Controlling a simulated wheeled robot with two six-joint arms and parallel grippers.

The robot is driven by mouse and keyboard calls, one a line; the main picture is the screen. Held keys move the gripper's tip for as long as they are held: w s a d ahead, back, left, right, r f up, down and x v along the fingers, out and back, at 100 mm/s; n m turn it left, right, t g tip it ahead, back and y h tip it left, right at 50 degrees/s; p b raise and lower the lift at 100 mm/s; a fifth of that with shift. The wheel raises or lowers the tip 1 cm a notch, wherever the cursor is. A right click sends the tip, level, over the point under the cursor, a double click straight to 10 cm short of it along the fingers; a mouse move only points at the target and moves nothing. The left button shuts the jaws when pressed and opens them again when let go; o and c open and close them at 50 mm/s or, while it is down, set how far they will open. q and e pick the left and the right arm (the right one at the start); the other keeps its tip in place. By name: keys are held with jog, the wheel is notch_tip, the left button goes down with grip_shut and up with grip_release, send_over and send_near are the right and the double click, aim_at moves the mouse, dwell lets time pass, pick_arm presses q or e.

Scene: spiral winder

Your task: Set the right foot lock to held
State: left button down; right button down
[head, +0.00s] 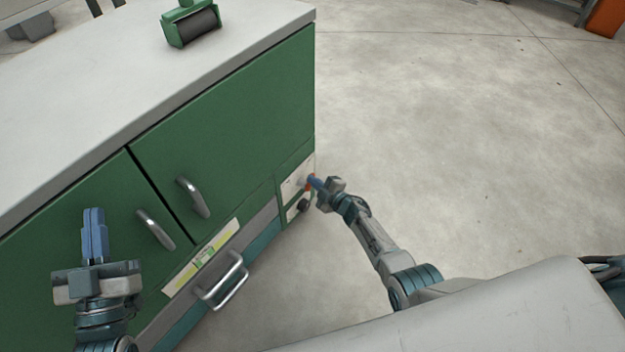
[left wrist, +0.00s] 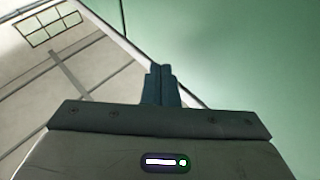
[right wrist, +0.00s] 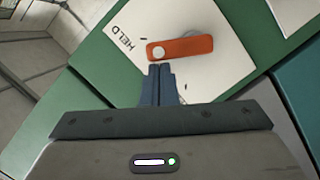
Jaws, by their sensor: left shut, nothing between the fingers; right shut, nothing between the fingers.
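The right foot lock is an orange lever (right wrist: 185,47) with a round pale pivot on a white plate (right wrist: 200,85). The word HELD is printed on the plate near the pivot end. In the head view the lever (head: 310,181) is small and partly hidden at the cabinet's lower right corner. My right gripper (right wrist: 160,70) is shut and empty, its fingertips right by the lever's pivot end; I cannot tell whether they touch it. It also shows in the head view (head: 314,180). My left gripper (head: 94,212) is shut and empty, in front of the left cabinet door.
The green cabinet (head: 235,110) has two door handles (head: 193,197) and a lower bar handle (head: 222,281) beside a yellow-green scale (head: 202,258). A green roller device (head: 191,24) stands on top. Open floor lies to the right.

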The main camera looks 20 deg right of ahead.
pick_arm(q)
notch_tip(320, 180, down, 2)
jog(key=shift+w+f+g, duration=0.1)
jog(key=shift+w+g, duration=0.05)
jog(key=shift+g, duration=0.55)
jog(key=shift+r+t, duration=0.3)
jog(key=shift+r, duration=0.2)
pick_arm(e)
jog(key=shift+w+d+m, duration=0.3)
jog(key=shift+d, duration=0.1)
